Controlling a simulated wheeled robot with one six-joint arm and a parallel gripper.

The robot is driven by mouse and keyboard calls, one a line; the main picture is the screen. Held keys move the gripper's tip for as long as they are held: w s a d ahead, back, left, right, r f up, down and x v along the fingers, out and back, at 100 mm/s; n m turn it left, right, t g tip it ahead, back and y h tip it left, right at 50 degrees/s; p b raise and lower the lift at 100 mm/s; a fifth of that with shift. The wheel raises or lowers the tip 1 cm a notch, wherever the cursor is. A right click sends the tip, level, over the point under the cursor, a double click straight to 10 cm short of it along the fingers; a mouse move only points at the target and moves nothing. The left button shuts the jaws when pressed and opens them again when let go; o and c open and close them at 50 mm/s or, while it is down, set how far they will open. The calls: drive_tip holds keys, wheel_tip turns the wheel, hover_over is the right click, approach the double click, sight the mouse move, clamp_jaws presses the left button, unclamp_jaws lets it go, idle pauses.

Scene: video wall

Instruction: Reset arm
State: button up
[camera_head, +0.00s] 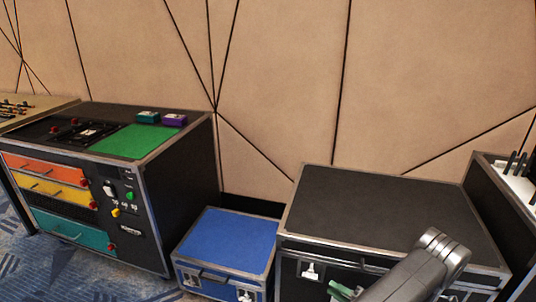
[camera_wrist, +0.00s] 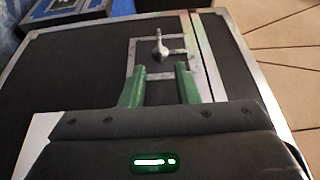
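My grey arm (camera_head: 425,268) reaches in at the lower right of the head view, in front of the large black case (camera_head: 390,205). A green part of my gripper (camera_head: 344,290) shows at the bottom edge there. In the wrist view, the two green fingers of my gripper (camera_wrist: 159,72) stand apart with nothing between them. Beyond the fingertips is a metal latch (camera_wrist: 160,48) on a dark panel with metal edges (camera_wrist: 75,78). I cannot tell how far the fingertips are from the latch.
A blue-topped case (camera_head: 228,240) stands left of the black case. A black cabinet with coloured drawers (camera_head: 60,195) stands further left, with a green mat (camera_head: 135,141) and small boxes (camera_head: 172,120) on top. A tan wall (camera_head: 290,70) closes the back. Patterned carpet (camera_head: 75,270) shows lower left.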

sight(312, 276)
drive_tip(key=v, duration=0.5)
drive_tip(key=b+x, duration=0.1)
drive_tip(key=x, duration=1.3)
drive_tip(key=shift+a+f, duration=0.1)
drive_tip(key=shift+a, duration=0.2)
drive_tip(key=shift+r+h+p, duration=0.3)
drive_tip(key=shift+r+p, duration=0.05)
drive_tip(key=shift+p, duration=0.35)
drive_tip(key=n+g+h+p, duration=0.1)
drive_tip(key=p, duration=0.2)
drive_tip(key=shift+r+g+h, duration=0.15)
drive_tip(key=shift+g+h, duration=0.15)
drive_tip(key=shift+g, duration=0.1)
drive_tip(key=g+h+p, duration=0.1)
drive_tip(key=h+p, duration=0.1)
drive_tip(key=p, duration=0.1)
drive_tip(key=shift+n, duration=0.4)
drive_tip(key=shift+h+p, duration=0.5)
drive_tip(key=shift+p, duration=0.1)
drive_tip(key=shift+f+g, duration=0.25)
drive_tip(key=shift+g, duration=0.05)
